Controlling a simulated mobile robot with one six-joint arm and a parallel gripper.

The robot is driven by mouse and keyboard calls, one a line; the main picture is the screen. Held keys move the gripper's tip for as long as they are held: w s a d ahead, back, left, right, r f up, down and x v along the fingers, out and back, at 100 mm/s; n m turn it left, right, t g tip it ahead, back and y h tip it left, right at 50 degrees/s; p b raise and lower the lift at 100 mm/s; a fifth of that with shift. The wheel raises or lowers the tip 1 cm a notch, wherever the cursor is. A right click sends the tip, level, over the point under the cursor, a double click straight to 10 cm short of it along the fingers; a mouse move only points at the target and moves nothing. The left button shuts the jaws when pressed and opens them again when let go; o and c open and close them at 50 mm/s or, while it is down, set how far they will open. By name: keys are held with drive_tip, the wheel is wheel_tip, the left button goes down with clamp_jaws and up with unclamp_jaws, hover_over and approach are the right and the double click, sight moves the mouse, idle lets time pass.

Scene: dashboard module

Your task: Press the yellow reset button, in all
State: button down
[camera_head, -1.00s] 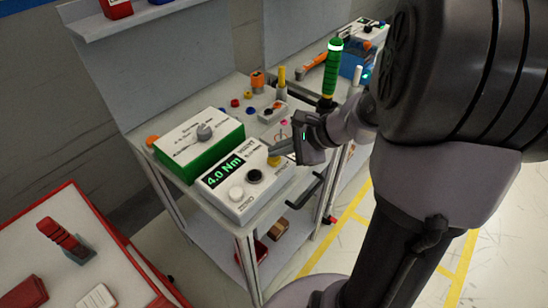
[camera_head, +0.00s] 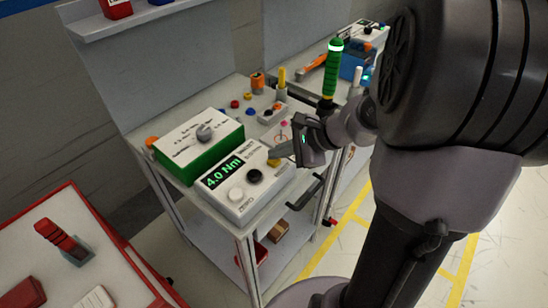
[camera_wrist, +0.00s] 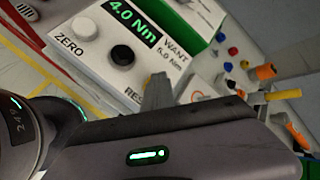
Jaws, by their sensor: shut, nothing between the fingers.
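The yellow reset button (camera_head: 274,162) is on the right part of the white module's top. The module (camera_head: 240,207) has a green "4.0 Nm" display (camera_head: 222,172), a black knob (camera_head: 255,176) and a white ZERO button (camera_head: 236,194). My gripper (camera_head: 273,154) is shut and empty, its tips right at the yellow button; I cannot tell whether they touch it.
A green and white box (camera_head: 203,143) with a grey knob stands behind the module. A green-handled tool (camera_head: 330,72) stands upright near my wrist. Small coloured buttons and a yellow-topped post (camera_head: 282,80) are further back. A red-edged table (camera_head: 110,262) is at the lower left.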

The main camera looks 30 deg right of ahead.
sight(278, 162)
drive_tip(key=shift+r+p, duration=0.55)
drive_tip(key=shift+r, duration=0.25)
wheel_tip(278, 162, up, 5)
drive_tip(key=p, duration=0.4)
idle(0.4)
